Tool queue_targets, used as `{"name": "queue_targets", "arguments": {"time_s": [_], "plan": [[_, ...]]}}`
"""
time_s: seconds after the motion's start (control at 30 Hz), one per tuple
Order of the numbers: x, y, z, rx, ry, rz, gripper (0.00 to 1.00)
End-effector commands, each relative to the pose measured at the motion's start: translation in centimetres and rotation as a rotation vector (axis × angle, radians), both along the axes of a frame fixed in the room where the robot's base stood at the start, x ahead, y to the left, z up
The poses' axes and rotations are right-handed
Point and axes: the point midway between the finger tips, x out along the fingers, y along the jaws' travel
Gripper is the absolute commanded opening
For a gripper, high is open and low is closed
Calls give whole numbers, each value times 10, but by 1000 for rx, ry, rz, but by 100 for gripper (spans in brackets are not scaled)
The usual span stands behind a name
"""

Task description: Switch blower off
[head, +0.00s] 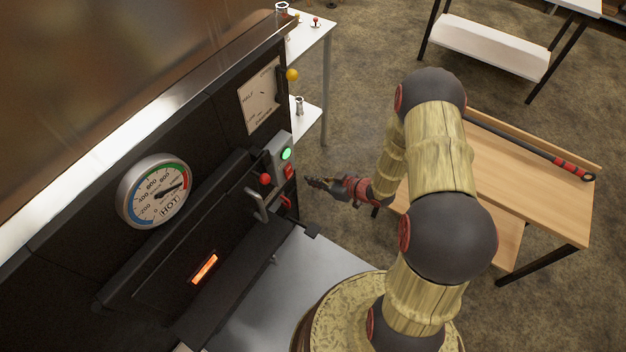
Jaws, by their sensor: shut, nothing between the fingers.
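A grey control box (282,158) is mounted at the right end of the dark evaporator front. It carries a lit green round light or button (286,154) and a red switch (288,172) below it. I cannot tell which part belongs to the blower. My gripper (312,183) is shut and empty, just right of the box and slightly lower, pointing left toward the evaporator. It appears apart from the box; the exact gap is hard to judge.
A red-knobbed lever (265,180) and a metal handle (257,203) stick out left of the box. A wooden table (530,175) stands at right.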

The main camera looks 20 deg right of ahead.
Motion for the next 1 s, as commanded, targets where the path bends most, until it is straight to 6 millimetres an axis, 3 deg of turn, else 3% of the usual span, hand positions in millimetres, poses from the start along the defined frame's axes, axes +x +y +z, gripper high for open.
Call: {"name": "queue_targets", "arguments": {"time_s": [0.17, 0.6, 1.0], "plan": [[5, 8, -8, 11, -5, 7, 0], [45, 36, -35, 9, -4, 7, 0], [63, 47, -42, 7, -7, 6, 0]]}}
